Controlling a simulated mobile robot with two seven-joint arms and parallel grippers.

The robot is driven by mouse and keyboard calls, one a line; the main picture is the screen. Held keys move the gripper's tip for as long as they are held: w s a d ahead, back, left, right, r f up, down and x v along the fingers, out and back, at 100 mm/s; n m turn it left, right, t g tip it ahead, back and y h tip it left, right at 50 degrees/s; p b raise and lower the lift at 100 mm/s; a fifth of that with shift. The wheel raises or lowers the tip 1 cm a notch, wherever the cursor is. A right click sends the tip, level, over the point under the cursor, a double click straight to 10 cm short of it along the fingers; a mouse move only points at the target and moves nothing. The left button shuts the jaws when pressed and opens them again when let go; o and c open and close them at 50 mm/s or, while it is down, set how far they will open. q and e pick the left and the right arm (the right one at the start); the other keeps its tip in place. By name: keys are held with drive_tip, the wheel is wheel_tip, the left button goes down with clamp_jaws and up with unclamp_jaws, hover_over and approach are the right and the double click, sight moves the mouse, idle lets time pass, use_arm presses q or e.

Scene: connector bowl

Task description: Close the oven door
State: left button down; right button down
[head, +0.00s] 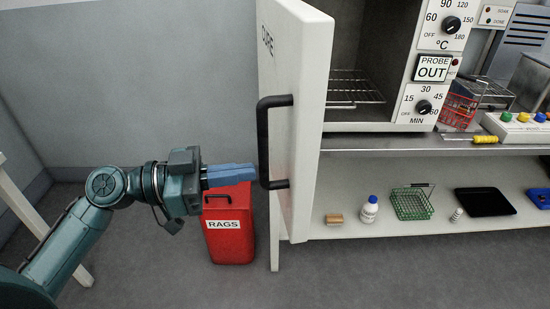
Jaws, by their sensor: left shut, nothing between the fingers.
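The oven (428,68) stands on the bench at the upper right, with dials marked for °C and minutes. Its white door (300,130) stands wide open toward me, marked "CURE", with a black bar handle (263,140) on its left-facing side. A wire rack (352,88) shows inside the open chamber. My left gripper (252,174) is shut and empty. Its blue fingers point right, with the tips close to the lower part of the handle; I cannot tell whether they touch it. My right gripper is not in view.
A red bin marked "RAGS" (230,235) stands on the floor below my left gripper. The lower shelf (350,224) holds a bottle (369,210), a green wire basket (411,204) and a black tray (484,202). A red basket (457,110) sits right of the oven.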

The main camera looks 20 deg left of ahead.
sight(294, 166)
use_arm(q)
drive_tip(key=p+x, duration=0.2)
drive_tip(key=x, duration=0.3)
drive_tip(key=shift+d+r, duration=0.15)
drive_tip(key=shift+w+d, duration=0.2)
drive_tip(key=shift+d, duration=0.15)
drive_tip(key=shift+w+d, duration=0.1)
